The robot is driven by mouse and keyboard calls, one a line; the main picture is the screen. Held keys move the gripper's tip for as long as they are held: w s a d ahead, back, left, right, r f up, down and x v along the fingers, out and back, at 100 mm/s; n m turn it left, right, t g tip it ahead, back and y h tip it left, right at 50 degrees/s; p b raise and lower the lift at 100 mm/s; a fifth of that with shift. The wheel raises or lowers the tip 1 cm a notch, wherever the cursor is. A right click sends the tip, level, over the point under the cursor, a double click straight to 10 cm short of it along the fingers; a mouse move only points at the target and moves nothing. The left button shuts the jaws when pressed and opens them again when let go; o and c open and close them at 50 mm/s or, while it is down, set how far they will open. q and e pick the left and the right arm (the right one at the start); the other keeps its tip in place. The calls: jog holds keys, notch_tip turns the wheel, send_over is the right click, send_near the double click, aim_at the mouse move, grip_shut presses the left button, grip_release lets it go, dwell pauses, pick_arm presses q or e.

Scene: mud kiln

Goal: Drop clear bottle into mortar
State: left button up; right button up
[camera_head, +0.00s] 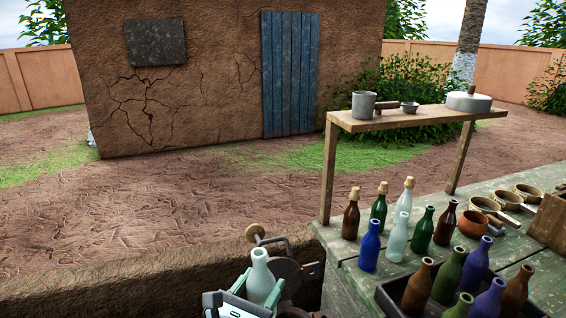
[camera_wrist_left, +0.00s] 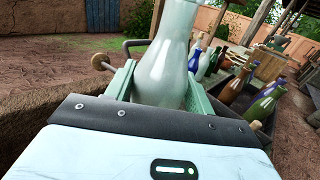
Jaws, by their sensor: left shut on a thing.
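My left gripper (camera_head: 259,293) is shut on a pale, clear bottle (camera_head: 261,272), at the bottom of the head view. In the left wrist view the bottle (camera_wrist_left: 167,60) stands roughly upright between the green fingers (camera_wrist_left: 158,92), its top cut off by the frame. A round metal and wood device with a handle (camera_head: 286,270) is right behind the bottle; the gripper partly hides it. I cannot pick out a mortar for certain; a reddish-brown bowl (camera_head: 473,224) stands on the green table to the right. My right gripper is not in view.
The green wooden table (camera_head: 349,263) holds several coloured bottles, two other pale bottles (camera_head: 397,240) among them, and a dark crate (camera_head: 388,301) of bottles. A raised shelf (camera_head: 420,119) carries metal pots. A low mud wall (camera_head: 150,287) runs along the front left.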

pick_arm(q)
jog(key=shift+m+g+h, duration=0.5)
jog(key=shift+m+h, duration=0.2)
jog(key=shift+h, duration=0.2)
jog(key=d, duration=0.1)
jog(key=w+d+r, duration=0.1)
jog(key=d, duration=0.2)
jog(key=shift+w+d+r, duration=0.15)
jog(key=shift+w, duration=0.2)
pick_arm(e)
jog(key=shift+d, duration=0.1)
